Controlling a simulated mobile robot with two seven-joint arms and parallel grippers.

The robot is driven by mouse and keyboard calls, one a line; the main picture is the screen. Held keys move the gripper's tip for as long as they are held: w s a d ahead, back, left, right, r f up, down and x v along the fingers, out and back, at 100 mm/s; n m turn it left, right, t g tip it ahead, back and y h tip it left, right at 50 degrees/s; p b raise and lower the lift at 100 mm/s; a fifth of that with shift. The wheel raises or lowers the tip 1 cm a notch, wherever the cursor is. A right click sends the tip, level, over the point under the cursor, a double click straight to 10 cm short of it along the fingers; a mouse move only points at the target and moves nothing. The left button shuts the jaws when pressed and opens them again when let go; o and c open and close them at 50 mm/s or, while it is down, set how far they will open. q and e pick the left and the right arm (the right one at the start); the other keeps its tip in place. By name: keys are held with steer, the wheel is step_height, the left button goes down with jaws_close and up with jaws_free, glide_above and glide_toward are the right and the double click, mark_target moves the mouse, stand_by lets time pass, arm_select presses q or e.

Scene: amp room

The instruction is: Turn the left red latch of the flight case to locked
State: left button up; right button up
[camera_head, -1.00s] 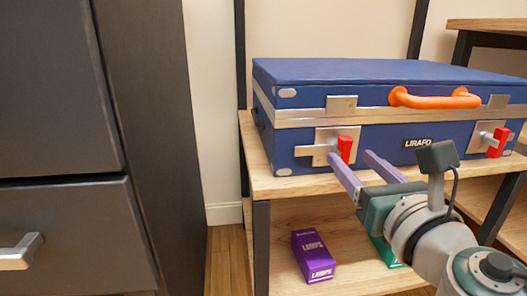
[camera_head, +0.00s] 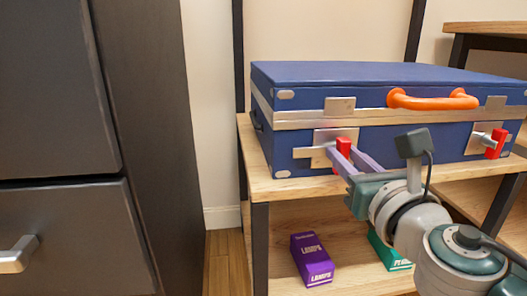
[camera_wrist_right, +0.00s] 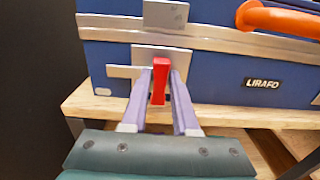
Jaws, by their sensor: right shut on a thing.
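The blue flight case (camera_head: 400,75) lies closed on the wooden shelf, with a silver band and an orange handle. Its left red latch (camera_head: 343,147) stands upright on a silver plate at the left of the front; it also shows in the right wrist view (camera_wrist_right: 160,78). The right red latch (camera_head: 496,144) is near the case's right end. My right gripper (camera_head: 346,154) is shut on the left red latch, one purple finger on each side of it, as the right wrist view (camera_wrist_right: 160,83) shows. The fingers hide part of the latch. My left gripper is out of view.
A dark cabinet (camera_head: 150,120) with drawers stands at the left. On the lower shelf are a purple box (camera_head: 312,259) and a green box (camera_head: 388,252), partly behind my right arm. A black shelf post (camera_head: 260,240) rises at the shelf's front left corner.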

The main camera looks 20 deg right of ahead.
jaws_close()
steer(key=shift+m, duration=0.3)
steer(key=m+b, duration=0.1)
steer(key=m, duration=0.2)
steer(key=shift+d+f+m, duration=0.1)
steer(key=shift+m, duration=0.3)
steer(key=m+b, duration=0.1)
steer(key=m, duration=0.4)
steer(key=shift+d+m, duration=0.1)
steer(key=shift+m, duration=0.2)
steer(key=m, duration=0.3)
steer(key=shift+f+b, duration=0.1)
steer(key=shift+b, duration=0.3)
steer(key=m, duration=0.4)
steer(key=shift+d+m, duration=0.1)
steer(key=shift+m, duration=0.2)
steer(key=shift+f+m, duration=0.1)
steer(key=shift+m, duration=0.2)
